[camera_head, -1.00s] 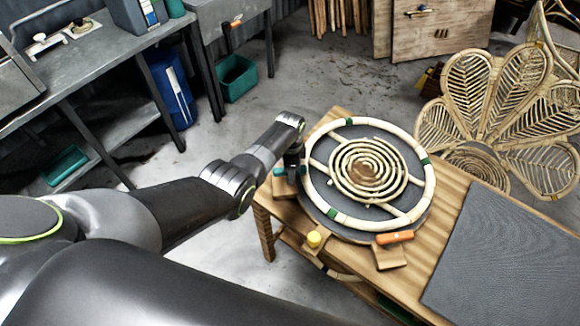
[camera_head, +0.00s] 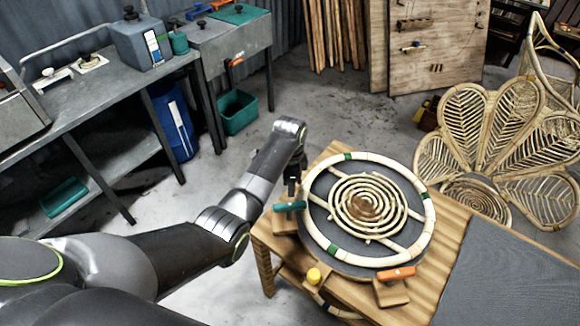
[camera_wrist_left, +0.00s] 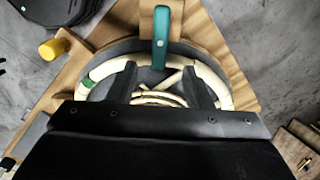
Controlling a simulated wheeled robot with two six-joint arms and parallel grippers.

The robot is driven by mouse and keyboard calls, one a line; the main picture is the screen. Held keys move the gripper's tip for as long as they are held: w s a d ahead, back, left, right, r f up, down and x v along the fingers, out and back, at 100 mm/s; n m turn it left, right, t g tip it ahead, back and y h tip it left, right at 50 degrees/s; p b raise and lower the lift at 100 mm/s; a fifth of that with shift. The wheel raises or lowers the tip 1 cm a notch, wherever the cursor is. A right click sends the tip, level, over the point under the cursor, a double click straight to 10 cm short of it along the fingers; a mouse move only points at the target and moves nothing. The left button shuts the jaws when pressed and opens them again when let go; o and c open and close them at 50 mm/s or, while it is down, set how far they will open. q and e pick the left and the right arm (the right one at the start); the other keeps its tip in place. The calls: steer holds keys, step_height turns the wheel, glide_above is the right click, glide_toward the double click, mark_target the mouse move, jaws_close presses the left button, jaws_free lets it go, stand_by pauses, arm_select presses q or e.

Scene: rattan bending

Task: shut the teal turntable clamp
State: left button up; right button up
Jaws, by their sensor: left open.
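The teal turntable clamp (camera_head: 289,206) sits on a wooden block at the left edge of the round turntable in the head view. I cannot tell whether the clamp is shut. My left gripper (camera_head: 292,183) hangs just above and behind the clamp. In the left wrist view its two dark fingers (camera_wrist_left: 160,88) are apart, with nothing between them touching either; the lever's end lies beyond their tips. My right gripper is not in view.
The turntable carries a pale rattan ring (camera_head: 432,215) with green bands and a rattan spiral (camera_head: 367,203). An orange clamp (camera_head: 396,273) and a yellow knob (camera_head: 314,275) are at the front. A grey mat (camera_head: 510,275) lies to the right. Metal benches stand at left.

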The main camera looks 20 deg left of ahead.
arm_select(q)
step_height(320, 180, up, 6)
steer(key=b, duration=0.1)
steer(key=shift+r, duration=0.15)
stand_by(0.5)
